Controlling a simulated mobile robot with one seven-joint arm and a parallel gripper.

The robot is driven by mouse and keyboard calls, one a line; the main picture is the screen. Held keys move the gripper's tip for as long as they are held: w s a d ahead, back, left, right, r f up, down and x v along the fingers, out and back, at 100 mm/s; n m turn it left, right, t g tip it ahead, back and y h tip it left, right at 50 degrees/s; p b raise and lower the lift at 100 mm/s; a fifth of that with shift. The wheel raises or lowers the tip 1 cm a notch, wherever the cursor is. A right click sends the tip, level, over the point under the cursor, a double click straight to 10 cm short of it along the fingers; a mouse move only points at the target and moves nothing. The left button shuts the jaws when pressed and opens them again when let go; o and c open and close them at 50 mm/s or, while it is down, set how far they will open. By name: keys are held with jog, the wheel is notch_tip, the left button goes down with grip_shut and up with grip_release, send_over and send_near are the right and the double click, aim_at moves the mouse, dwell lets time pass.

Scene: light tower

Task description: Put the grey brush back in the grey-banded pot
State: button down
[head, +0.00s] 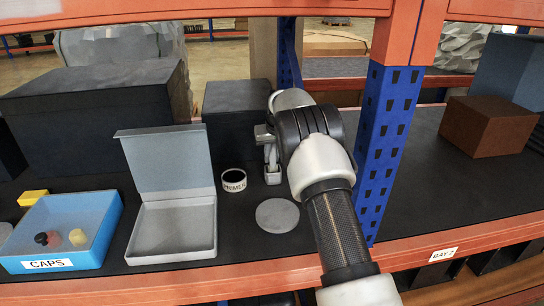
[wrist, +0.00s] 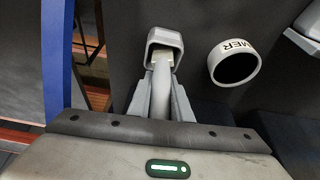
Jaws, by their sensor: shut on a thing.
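My gripper (head: 270,160) points down over the dark shelf and is shut. In the wrist view my gripper (wrist: 162,95) has its fingers on a slim light grey shaft, which I take for the grey brush (wrist: 160,92). The shaft's far end meets a squarish grey piece with a pale yellow patch; I cannot tell how these join. A small round pot (head: 233,180) with a dark opening and a pale band lettered PRIMER stands just left of my gripper, apart from it. The pot also shows at upper right in the wrist view (wrist: 220,78).
A flat grey disc (head: 277,215) lies in front of the pot. An open grey box (head: 175,247) and a blue CAPS tray (head: 98,244) stand to the left. Dark boxes (head: 232,112) are behind. A blue post (head: 382,150) rises close to my arm's right.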

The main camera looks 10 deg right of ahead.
jog(key=c, duration=1.6)
grip_release()
jog(key=shift+f, duration=0.1)
jog(key=b+v, duration=0.1)
jog(key=v, duration=1.1)
jog(key=shift+s, duration=0.1)
